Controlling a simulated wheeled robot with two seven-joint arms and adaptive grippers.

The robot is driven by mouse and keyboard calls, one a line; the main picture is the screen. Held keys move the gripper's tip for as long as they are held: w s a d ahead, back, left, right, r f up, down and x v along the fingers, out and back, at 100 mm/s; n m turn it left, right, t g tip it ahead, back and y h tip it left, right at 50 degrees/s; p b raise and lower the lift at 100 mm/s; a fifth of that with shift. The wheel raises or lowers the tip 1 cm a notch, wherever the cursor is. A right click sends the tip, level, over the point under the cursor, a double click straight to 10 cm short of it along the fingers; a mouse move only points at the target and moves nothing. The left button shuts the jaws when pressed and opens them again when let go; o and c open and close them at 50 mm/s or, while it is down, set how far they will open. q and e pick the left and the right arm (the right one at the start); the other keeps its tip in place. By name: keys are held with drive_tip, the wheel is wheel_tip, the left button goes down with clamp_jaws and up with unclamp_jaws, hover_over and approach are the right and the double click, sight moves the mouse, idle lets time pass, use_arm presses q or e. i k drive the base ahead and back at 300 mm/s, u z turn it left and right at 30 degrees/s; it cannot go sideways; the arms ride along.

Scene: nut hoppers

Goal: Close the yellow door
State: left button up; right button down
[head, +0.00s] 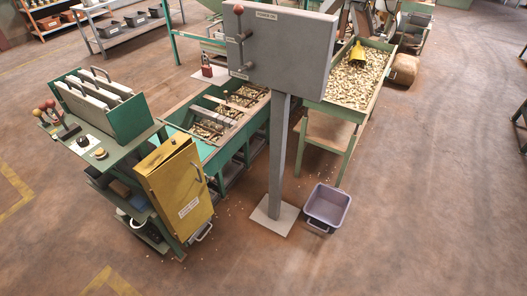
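A yellow metal cabinet (160,158) stands at the right end of a green bench, left of the picture's middle. Its yellow door (182,190) faces the front right and carries a white label low down and a dark handle near its right edge. I cannot tell from this distance whether the door stands a little ajar or lies flush. Neither of my grippers is in view.
A grey control box (280,50) stands on a post right of the cabinet. A purple bin (327,207) sits on the floor. A nut-filled hopper (355,80) is behind. The front floor is clear.

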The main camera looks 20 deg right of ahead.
sight(180, 186)
drive_tip(key=z, duration=0.9)
drive_tip(key=i, duration=0.55)
drive_tip(key=u, duration=1)
